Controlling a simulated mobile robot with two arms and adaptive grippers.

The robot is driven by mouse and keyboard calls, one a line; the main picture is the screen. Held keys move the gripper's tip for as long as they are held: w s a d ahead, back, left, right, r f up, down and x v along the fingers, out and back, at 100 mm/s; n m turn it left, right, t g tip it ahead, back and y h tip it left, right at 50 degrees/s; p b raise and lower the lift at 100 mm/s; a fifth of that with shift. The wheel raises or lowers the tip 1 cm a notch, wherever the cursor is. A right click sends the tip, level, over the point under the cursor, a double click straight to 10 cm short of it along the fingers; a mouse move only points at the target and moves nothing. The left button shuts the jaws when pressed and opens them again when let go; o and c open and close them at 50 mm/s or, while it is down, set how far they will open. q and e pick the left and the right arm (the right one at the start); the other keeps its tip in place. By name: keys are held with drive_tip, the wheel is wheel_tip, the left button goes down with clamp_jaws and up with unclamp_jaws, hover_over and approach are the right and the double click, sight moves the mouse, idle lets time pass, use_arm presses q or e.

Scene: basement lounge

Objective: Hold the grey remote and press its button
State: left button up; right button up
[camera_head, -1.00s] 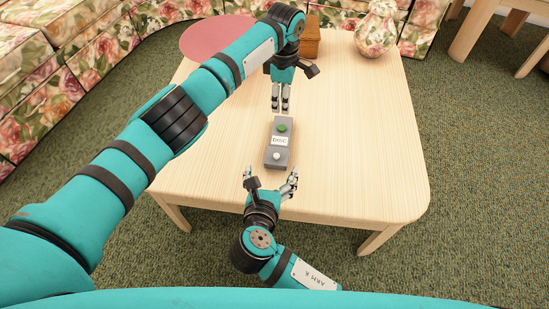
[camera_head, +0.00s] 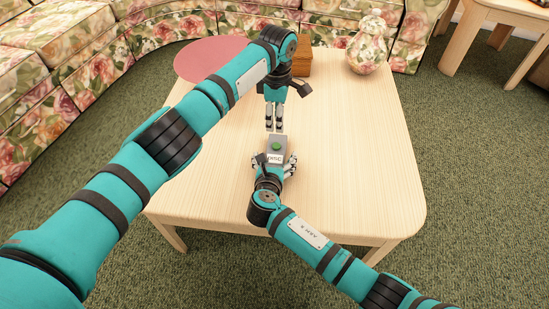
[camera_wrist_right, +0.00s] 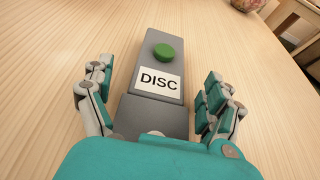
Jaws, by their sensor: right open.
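The grey remote (camera_head: 281,140) lies on the wooden table, with a green button (camera_head: 276,147) near its far end and a white label reading DISC (camera_head: 274,158). It also shows in the right wrist view (camera_wrist_right: 176,119), with the green button (camera_wrist_right: 164,52). My right gripper (camera_head: 274,162) is open around the remote's near part, one finger on each side, with gaps visible in the wrist view (camera_wrist_right: 158,98). Its palm hides the remote's near end. My left gripper (camera_head: 274,130) points down just beyond the remote's far end, fingers together and empty, apart from the button.
The pale table (camera_head: 365,165) is clear to the right and left of the remote. A pink round mat (camera_head: 208,58), a brown wooden box (camera_head: 302,55) and a floral jar (camera_head: 367,48) are at the far side. A floral sofa (camera_head: 60,80) stands behind.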

drive_tip(key=shift+w, duration=0.15)
drive_tip(key=shift+c, duration=0.2)
drive_tip(key=c, duration=1.3)
use_arm(q)
drive_tip(key=shift+c, duration=0.4)
use_arm(e)
drive_tip(key=shift+c, duration=0.8)
use_arm(q)
clamp_jaws()
use_arm(e)
drive_tip(key=shift+f, duration=0.1)
